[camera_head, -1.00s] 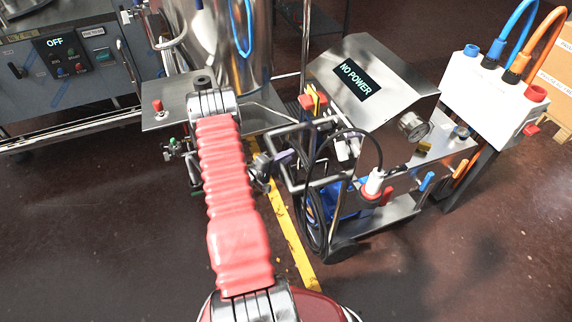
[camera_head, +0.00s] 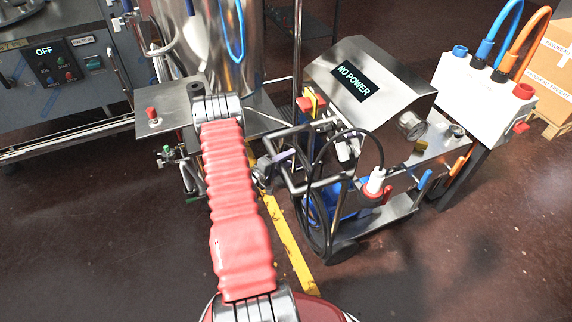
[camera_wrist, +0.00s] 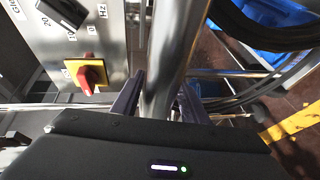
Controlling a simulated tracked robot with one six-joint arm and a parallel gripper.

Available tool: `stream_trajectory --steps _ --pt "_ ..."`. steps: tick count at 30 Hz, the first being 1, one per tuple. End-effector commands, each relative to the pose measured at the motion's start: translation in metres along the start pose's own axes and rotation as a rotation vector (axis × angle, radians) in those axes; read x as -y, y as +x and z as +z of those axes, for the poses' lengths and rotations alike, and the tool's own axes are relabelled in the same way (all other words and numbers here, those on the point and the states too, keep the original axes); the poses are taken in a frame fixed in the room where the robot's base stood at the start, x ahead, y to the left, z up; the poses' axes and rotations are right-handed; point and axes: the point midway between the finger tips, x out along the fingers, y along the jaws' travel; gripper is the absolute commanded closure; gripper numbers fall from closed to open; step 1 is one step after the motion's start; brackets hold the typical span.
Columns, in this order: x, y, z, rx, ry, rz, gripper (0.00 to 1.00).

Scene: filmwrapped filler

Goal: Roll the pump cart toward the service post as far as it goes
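The pump cart (camera_head: 318,72) has a slanted steel housing with a "NO POWER" display, a tubular push handle (camera_head: 291,180), black hoses and small wheels. The service post (camera_head: 462,88) stands to its right, a white box with blue and orange hoses on a dark leg. In the head view, the cart's right side reaches close to the post; whether they touch is hidden. My gripper (camera_head: 268,170) is at the handle's left side. In the wrist view, my gripper (camera_wrist: 160,100) has its fingers on both sides of the steel handle tube (camera_wrist: 167,65), seemingly closed on it.
A steel tank (camera_head: 222,55) and a side shelf with a red button (camera_head: 151,113) stand behind my arm. A grey control cabinet (camera_head: 60,85) reads "OFF" at left. A yellow floor line (camera_head: 289,240) runs beside the cart. Cardboard boxes (camera_head: 551,75) stand beyond the post.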

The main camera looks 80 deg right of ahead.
Motion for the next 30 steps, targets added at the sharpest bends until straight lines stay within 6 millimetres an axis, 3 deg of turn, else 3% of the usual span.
stream_trajectory --steps 14,30 --pt "-0.001 -0.012 -0.002 -0.002 0.000 0.002 0.58" --pt "0.000 -0.100 -0.002 -0.005 -0.001 0.002 0.58"
